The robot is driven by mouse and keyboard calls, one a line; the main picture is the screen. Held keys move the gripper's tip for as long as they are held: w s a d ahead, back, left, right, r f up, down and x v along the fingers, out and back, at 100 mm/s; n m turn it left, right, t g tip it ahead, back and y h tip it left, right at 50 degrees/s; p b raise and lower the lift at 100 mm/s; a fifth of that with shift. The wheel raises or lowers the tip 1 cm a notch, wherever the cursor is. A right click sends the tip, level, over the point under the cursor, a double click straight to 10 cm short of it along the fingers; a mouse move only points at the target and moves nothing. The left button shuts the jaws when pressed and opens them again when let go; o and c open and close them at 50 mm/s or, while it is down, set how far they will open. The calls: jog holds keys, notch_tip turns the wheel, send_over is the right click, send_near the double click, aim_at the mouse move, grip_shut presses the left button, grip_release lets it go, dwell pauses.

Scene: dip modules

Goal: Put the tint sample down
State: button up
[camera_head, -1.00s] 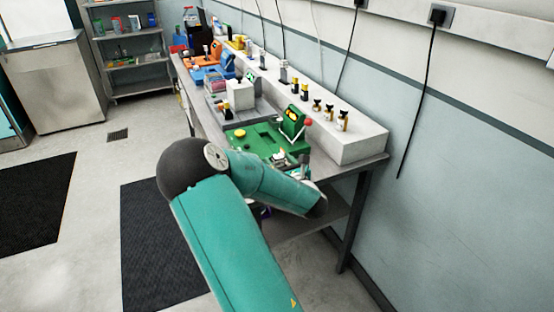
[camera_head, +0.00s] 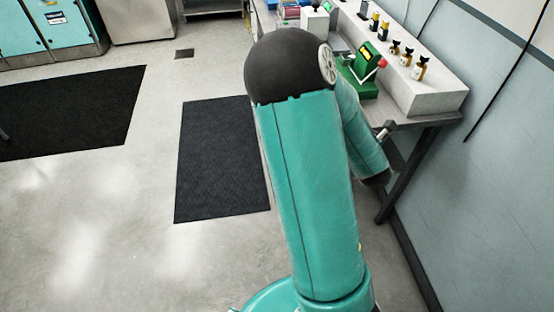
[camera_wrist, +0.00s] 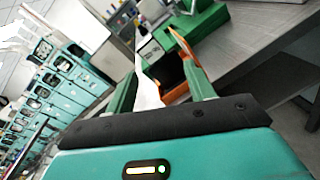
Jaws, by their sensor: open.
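My gripper (camera_wrist: 156,42) shows in the wrist view with its fingers apart, and I see nothing held between them. One finger's inner face looks pale, the other orange. Beyond the fingertips is a green block-like part (camera_wrist: 207,18) at the grey bench. In the head view my arm hides the gripper and much of the green station. I cannot pick out the tint sample for certain in either view.
The bench leg (camera_head: 402,178) stands right of my arm. A dark mat (camera_head: 222,165) lies on the floor to the left, with clear floor around it.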

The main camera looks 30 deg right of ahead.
jog(key=w+a+r+m+g+y, duration=0.1)
jog(key=a+r+m+g+y, duration=0.15)
jog(key=a+m, duration=0.65)
jog(key=a+r+m+g+y, duration=0.2)
jog(key=a+r+m+g, duration=0.1)
jog(key=a+m, duration=0.55)
jog(key=s+a+r+m+g+y, duration=0.1)
jog(key=s+a+r+m+g, duration=0.1)
jog(key=s+a, duration=0.6)
jog(key=s+a+r+m+g+y, duration=0.1)
jog(key=s+a+r+m+g, duration=0.1)
jog(key=s+a+r+m, duration=0.3)
jog(key=s+a+m, duration=0.1)
jog(key=s+a, duration=0.2)
jog(key=shift+r+m, duration=0.25)
jog(key=shift+m, duration=0.1)
jog(key=shift+d+g+y, duration=0.15)
jog(key=shift+g+y, duration=0.1)
